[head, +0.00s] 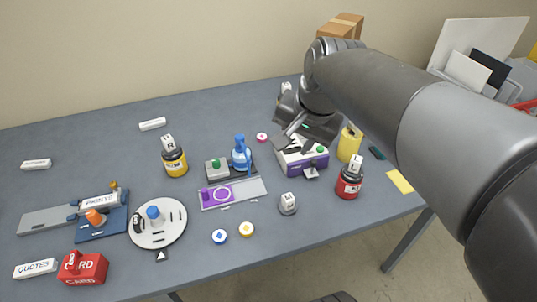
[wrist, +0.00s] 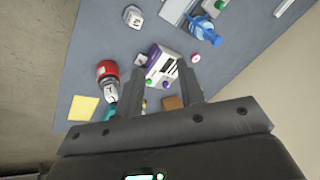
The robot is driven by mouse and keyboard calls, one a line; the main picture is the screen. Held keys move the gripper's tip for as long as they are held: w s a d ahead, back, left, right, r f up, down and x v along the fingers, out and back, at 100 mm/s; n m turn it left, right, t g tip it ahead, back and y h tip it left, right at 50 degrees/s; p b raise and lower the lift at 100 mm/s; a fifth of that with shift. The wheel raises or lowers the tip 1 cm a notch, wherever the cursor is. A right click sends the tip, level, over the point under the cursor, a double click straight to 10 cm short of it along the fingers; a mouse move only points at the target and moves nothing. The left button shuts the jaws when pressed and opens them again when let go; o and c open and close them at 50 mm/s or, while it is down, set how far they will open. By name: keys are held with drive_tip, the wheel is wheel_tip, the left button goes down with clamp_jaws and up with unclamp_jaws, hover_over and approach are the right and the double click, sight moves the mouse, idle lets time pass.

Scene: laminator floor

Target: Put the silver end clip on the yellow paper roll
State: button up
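The yellow paper roll (head: 349,143) appears as an upright yellow cylinder right of the purple and white box (head: 304,166) in the head view. I cannot clearly pick out the silver end clip; a small grey piece (head: 311,173) at the box's front may be it or part of the box. My gripper (head: 298,135) is over the back of that box. In the wrist view my gripper (wrist: 161,70) has its two fingers wide apart, with the box (wrist: 160,66) seen between and beyond them. Nothing shows held. The fingers partly hide the area around the roll there.
The table's back left is mostly clear.

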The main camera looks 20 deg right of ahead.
drive_tip(key=s+a+f+n+t, duration=0.1)
drive_tip(key=s+a+f+n, duration=0.2)
drive_tip(key=s+a+n, duration=0.2)
drive_tip(key=s+n, duration=0.2)
drive_tip(key=n, duration=0.1)
drive_tip(key=shift+f+h, duration=0.3)
drive_tip(key=shift+h, duration=0.1)
idle(0.7)
